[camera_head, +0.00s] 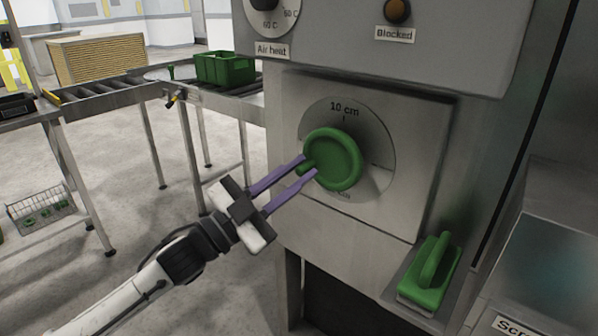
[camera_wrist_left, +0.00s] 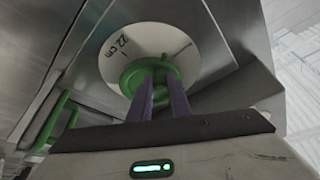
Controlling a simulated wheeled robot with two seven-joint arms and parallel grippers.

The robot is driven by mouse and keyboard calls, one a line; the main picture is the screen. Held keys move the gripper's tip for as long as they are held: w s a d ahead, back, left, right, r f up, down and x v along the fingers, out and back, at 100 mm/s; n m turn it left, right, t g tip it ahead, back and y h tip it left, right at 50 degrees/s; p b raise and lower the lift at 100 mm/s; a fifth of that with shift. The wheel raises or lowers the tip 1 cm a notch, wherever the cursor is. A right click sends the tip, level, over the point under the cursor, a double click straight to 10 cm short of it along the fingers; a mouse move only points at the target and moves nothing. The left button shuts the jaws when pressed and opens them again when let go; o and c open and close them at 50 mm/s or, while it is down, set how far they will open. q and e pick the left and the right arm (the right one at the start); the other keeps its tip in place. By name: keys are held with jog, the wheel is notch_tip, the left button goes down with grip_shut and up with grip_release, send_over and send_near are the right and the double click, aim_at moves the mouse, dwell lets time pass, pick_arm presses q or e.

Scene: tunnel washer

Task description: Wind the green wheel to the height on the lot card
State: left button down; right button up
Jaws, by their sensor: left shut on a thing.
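The green wheel (camera_head: 338,158) sits on a pale round dial (camera_head: 378,140) in the machine's steel front. The dial reads "10 cm" with a tick at the top; a lower label ending in "cm" is mostly covered by the wheel. My left gripper (camera_head: 308,165) has its purple fingers shut on the wheel's knob at its left side. In the left wrist view the fingers meet the green wheel (camera_wrist_left: 133,73), and the dial (camera_wrist_left: 150,42) shows "22 cm" beside a tick. I cannot make out a lot card. My right gripper is out of view.
A green handled block (camera_head: 430,275) rests on a ledge below right of the dial. A roller conveyor (camera_head: 110,87) with a green crate (camera_head: 224,69) stands behind left. Open floor lies between.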

pick_arm(q)
jog(key=m, duration=0.1)
jog(key=r+m+p, duration=0.1)
jog(key=r+m+g, duration=0.1)
jog(key=shift+w+a+p, duration=0.25)
jog(key=shift+a+p, duration=0.05)
jog(key=shift+p, duration=0.1)
jog(key=shift+r+m+g+p, duration=0.35)
jog(key=shift+m+g+p, duration=0.45)
jog(key=shift+m, duration=0.4)
jog(key=c, duration=1.6)
grip_release()
jog(key=shift+c, duration=0.2)
jog(key=shift+f, duration=0.2)
